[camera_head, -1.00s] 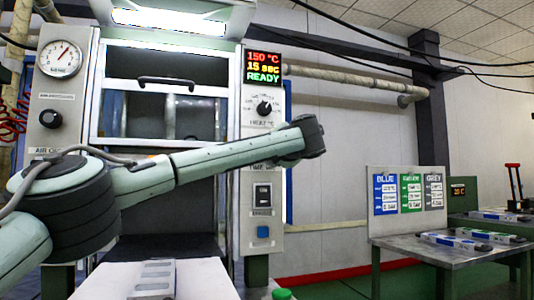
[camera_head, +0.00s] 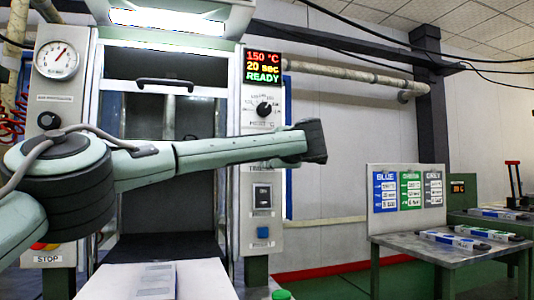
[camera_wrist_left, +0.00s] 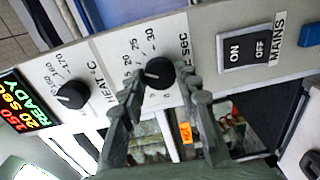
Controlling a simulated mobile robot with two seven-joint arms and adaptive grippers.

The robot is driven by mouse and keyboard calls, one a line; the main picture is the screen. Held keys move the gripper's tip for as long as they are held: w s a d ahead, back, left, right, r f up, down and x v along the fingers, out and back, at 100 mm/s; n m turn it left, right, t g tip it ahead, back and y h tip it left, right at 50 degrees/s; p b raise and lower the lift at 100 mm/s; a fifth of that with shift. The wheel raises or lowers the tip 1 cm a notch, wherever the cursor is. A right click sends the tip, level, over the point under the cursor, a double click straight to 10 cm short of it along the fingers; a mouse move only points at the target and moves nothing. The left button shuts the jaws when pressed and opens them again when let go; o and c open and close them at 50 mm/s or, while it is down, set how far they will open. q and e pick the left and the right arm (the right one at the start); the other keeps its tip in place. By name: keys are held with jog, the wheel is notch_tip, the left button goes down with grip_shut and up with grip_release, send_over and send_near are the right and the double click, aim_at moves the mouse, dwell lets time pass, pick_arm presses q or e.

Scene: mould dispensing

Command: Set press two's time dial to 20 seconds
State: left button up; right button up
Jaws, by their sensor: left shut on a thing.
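The press's control panel (camera_head: 261,215) stands right of its window. Its display (camera_head: 263,67) reads 150 °C, 20 sec, READY; it also shows at the left of the left wrist view (camera_wrist_left: 20,105). In the left wrist view the black time dial (camera_wrist_left: 160,71), beside the "sec" scale, sits between the fingertips of my left gripper (camera_wrist_left: 160,85), which is shut on it. The dial's pointer mark is hard to read. In the head view my left arm crosses in front of the panel and hides the time dial. My right gripper is not in view.
The heat dial (camera_head: 264,108) is just above the arm; the mains switch (camera_head: 263,196) and a blue button (camera_head: 263,232) are below. A pale table (camera_head: 205,280) is in front. A metal table (camera_head: 440,250) with colour cards (camera_head: 411,191) stands at right.

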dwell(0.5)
pick_arm(q)
jog(key=o, duration=1.2)
jog(key=shift+c, duration=0.2)
jog(key=shift+s, duration=0.1)
jog(key=v, duration=1.2)
